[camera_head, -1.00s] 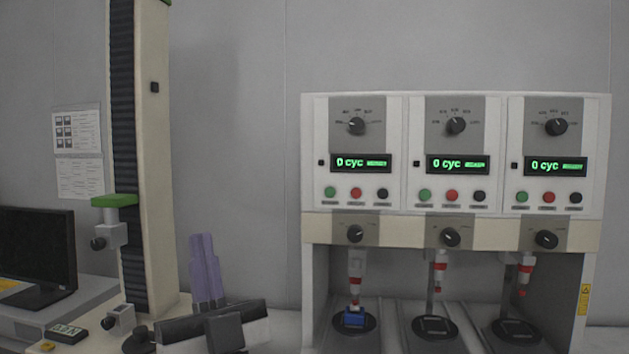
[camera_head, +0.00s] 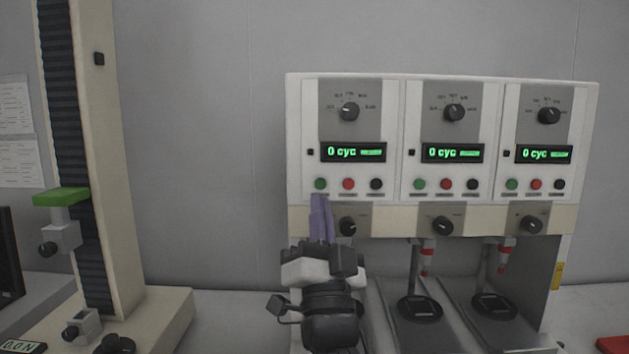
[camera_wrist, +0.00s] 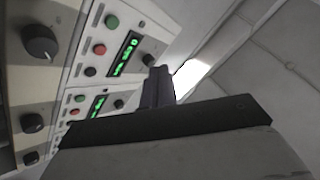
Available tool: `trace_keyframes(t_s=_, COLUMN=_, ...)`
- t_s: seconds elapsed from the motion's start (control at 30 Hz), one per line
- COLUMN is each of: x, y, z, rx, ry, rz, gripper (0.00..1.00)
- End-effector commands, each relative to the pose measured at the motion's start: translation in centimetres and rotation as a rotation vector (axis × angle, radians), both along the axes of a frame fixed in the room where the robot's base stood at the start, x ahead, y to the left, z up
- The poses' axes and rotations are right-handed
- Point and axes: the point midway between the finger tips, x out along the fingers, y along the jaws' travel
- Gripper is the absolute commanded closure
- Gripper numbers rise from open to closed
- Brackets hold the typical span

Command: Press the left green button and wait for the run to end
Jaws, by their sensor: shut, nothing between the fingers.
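The left green button (camera_head: 320,184) is on the leftmost panel of the test machine, beside a red button (camera_head: 348,184) and a black button (camera_head: 376,184). The display above it (camera_head: 353,152) reads "0 cyc". My gripper (camera_head: 320,198) is shut and empty, its purple fingers pointing up just below the left green button in the head view. I cannot tell whether they touch the panel. In the wrist view the shut fingers (camera_wrist: 158,84) show beside the panels, and a green button (camera_wrist: 112,21) is up and left of them, apart in the picture.
The middle panel (camera_head: 448,184) and right panel have similar buttons, and both displays read "0 cyc". Knobs (camera_head: 442,226) line the beige strip below. My arm hides most of the left bay. A column stand (camera_head: 117,170) is at left; a red object (camera_head: 618,344) is at lower right.

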Motion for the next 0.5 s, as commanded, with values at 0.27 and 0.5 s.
trace_keyframes(t_s=0.27, x=0.1, y=0.1, z=0.0, rx=-0.001, ry=-0.001, rz=0.001, gripper=1.00)
trace_keyframes(t_s=0.5, x=1.9, y=0.1, z=0.0, rx=-0.001, ry=-0.001, rz=0.000, gripper=1.00)
